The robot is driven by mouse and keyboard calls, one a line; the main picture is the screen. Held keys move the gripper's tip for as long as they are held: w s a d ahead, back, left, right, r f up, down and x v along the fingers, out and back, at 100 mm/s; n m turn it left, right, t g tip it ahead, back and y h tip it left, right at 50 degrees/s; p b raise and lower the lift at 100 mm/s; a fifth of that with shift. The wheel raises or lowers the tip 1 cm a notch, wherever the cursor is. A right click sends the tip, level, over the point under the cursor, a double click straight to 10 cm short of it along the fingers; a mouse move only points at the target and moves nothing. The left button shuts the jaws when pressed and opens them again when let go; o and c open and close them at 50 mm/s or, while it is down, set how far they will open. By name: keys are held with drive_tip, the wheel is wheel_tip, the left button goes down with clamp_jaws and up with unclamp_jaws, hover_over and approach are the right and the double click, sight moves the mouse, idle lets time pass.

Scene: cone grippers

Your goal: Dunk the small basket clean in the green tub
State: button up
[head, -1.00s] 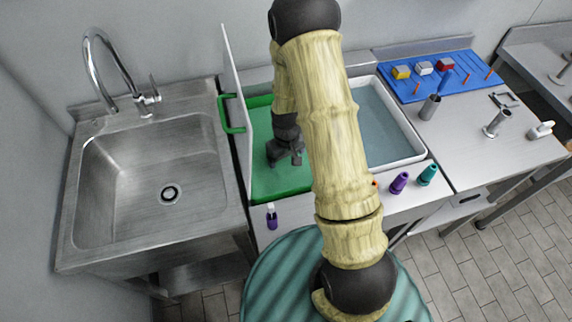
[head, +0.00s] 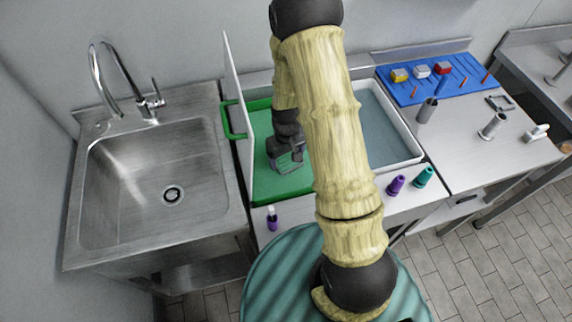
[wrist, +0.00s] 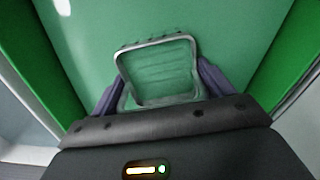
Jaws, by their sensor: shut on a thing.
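The green tub (head: 262,190) stands left of centre in the head view, and its green walls (wrist: 285,75) fill much of the wrist view. My gripper (head: 287,160) is inside the tub's outline, over its green interior. In the wrist view my gripper (wrist: 160,92) is shut on the small basket (wrist: 150,43), a grey rectangular rim with a see-through body between the two fingers. Green shows through the basket. I cannot tell whether it is under the liquid or just above it. My arm hides the tub's right side in the head view.
A white upright panel (head: 237,100) stands along the tub's left side, beside the steel sink (head: 160,190). A white tub of bluish water (head: 385,130) is to the right. Purple (head: 396,185) and teal (head: 423,177) bottles and a small purple bottle (head: 272,220) stand at the counter's front.

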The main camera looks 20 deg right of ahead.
drive_tip(key=shift+r+p, duration=4.1)
drive_tip(key=shift+r, duration=1.55)
wheel_tip(320, 180, up, 4)
drive_tip(key=p, duration=0.3)
drive_tip(key=shift+f, duration=0.1)
drive_tip(key=w+f+m, duration=0.1)
drive_tip(key=f, duration=0.2)
drive_tip(key=f+m+b, duration=0.1)
drive_tip(key=f, duration=0.3)
drive_tip(key=w+f+m, duration=0.1)
drive_tip(key=f, duration=0.3)
drive_tip(key=shift+w, duration=0.35)
